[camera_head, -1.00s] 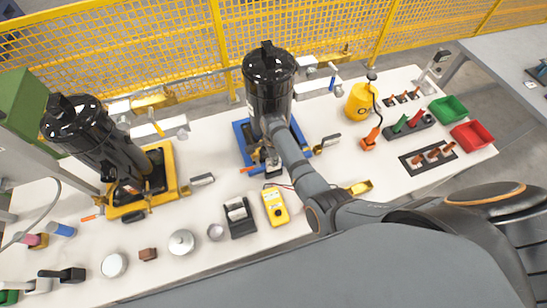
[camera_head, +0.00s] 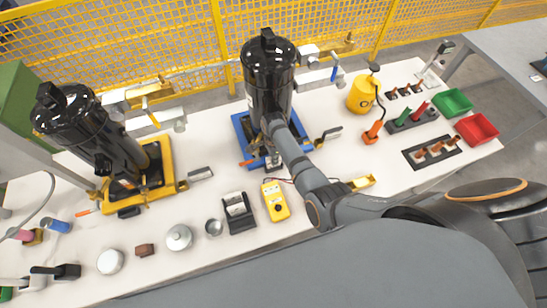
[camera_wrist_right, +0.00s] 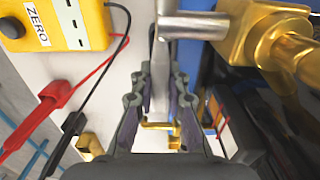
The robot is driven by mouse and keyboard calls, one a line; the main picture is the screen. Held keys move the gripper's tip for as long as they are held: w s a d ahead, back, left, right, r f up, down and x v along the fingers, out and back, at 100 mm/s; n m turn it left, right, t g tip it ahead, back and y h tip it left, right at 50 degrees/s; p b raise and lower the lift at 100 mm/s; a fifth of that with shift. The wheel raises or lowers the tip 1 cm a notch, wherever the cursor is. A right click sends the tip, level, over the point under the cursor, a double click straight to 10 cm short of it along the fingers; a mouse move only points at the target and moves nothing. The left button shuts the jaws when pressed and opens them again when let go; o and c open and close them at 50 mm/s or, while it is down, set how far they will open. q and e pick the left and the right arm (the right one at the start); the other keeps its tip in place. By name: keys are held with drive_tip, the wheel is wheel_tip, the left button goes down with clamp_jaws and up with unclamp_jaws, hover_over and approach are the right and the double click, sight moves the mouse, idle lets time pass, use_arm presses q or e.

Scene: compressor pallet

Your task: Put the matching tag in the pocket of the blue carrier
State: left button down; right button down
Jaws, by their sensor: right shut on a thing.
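The blue carrier (camera_head: 239,124) sits mid-bench under a black compressor (camera_head: 268,75). My right gripper (camera_head: 273,160) is at the carrier's front edge, mostly hidden by my forearm in the head view. I cannot tell whether this piece is a tag. The carrier's blue edge (camera_wrist_right: 197,55) shows just right of the fingers. The carrier's pocket cannot be made out. My left gripper is not in view.
Brass fittings (camera_wrist_right: 262,38) stand close right of the gripper. A yellow meter (camera_head: 275,200) with red and black leads lies left of it in the wrist view. A yellow carrier (camera_head: 165,185) with another compressor stands left. Green (camera_head: 453,103) and red (camera_head: 477,131) bins are at right.

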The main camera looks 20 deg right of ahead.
drive_tip(key=shift+f+b, duration=0.4)
drive_tip(key=shift+f, duration=0.15)
drive_tip(key=c, duration=1.3)
unclamp_jaws()
drive_tip(key=shift+o, duration=0.2)
drive_tip(key=shift+c, duration=0.2)
drive_tip(key=c, duration=0.3)
drive_tip(key=shift+r+p, duration=3.55)
drive_tip(key=shift+p, duration=0.2)
